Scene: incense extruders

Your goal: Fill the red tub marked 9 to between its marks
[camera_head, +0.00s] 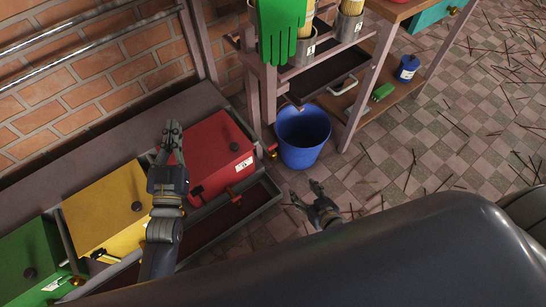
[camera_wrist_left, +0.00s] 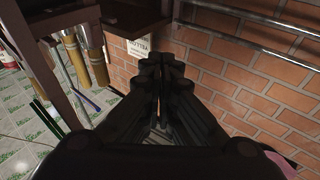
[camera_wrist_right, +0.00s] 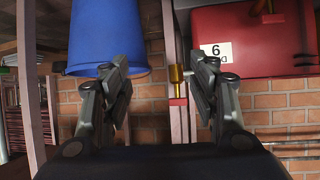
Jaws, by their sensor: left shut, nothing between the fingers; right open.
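The red tub (camera_head: 215,150) is a closed red box with a dark knob on top, a white label and a valve at its front. In the right wrist view, which is upside down, the red tub (camera_wrist_right: 285,30) shows a label that looks like 6, a 9 turned over. I cannot make out its marks or level. My left gripper (camera_head: 172,135) is shut and empty, above the gap between the red and yellow tubs. It shows shut in the left wrist view (camera_wrist_left: 160,85). My right gripper (camera_head: 305,195) is open and empty, in front of the blue bucket (camera_head: 303,135).
A yellow tub (camera_head: 105,210) and a green tub (camera_head: 30,260) stand left of the red tub. A green glove (camera_head: 280,25) hangs at the wooden stand, near metal cups (camera_head: 350,22). A blue jar (camera_head: 407,68) sits on a low shelf. Thin sticks litter the tiled floor.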

